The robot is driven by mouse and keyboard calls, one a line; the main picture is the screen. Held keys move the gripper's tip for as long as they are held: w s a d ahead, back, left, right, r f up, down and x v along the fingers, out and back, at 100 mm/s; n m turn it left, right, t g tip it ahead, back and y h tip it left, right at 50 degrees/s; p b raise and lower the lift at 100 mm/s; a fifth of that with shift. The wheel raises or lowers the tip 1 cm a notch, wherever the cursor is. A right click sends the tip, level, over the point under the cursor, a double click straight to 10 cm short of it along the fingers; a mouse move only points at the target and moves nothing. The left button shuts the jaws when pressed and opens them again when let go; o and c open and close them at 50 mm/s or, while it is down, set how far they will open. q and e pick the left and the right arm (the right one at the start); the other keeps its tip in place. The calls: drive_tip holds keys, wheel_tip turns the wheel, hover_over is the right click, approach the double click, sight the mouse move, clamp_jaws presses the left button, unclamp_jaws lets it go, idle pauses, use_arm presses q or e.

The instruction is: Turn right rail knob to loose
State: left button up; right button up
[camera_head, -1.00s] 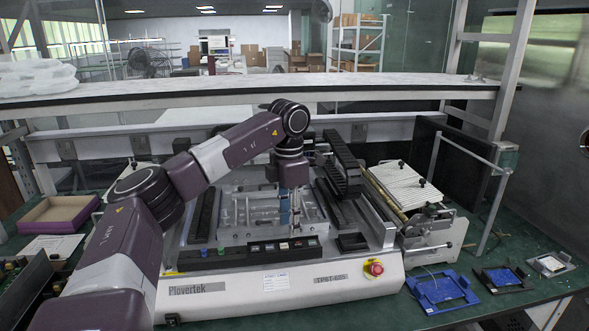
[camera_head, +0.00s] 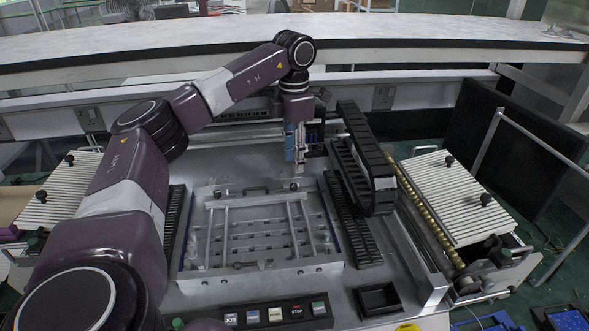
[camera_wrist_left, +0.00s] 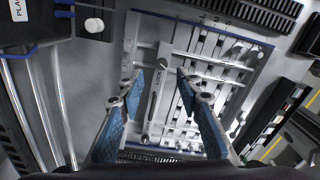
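My left gripper (camera_head: 298,170) is above the back right corner of the clear-and-silver rail fixture (camera_head: 209,237). In the left wrist view its blue-padded fingers (camera_wrist_left: 160,85) are open, one on each side of a silver bar with a black handle (camera_wrist_left: 153,103). A LOCK label shows on this bar. A small round knob-like end (camera_wrist_left: 163,62) sits at the top of the bar, apart from the fingers. Which way it is turned is too small to tell. My right gripper is out of view.
A black cable chain (camera_head: 366,165) stands close on the right of the fixture. A button panel (camera_head: 270,315) and an empty black tray (camera_head: 377,299) lie in front. A white ribbed block (camera_head: 447,190) is further right. A white shelf (camera_head: 430,40) runs behind.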

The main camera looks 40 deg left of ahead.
sight(293, 185)
use_arm(q)
drive_tip(key=f, duration=0.3)
drive_tip(key=f+p, duration=0.1)
drive_tip(key=f, duration=0.3)
drive_tip(key=shift+s+d, duration=0.1)
drive_tip(key=shift+s, duration=0.1)
clamp_jaws()
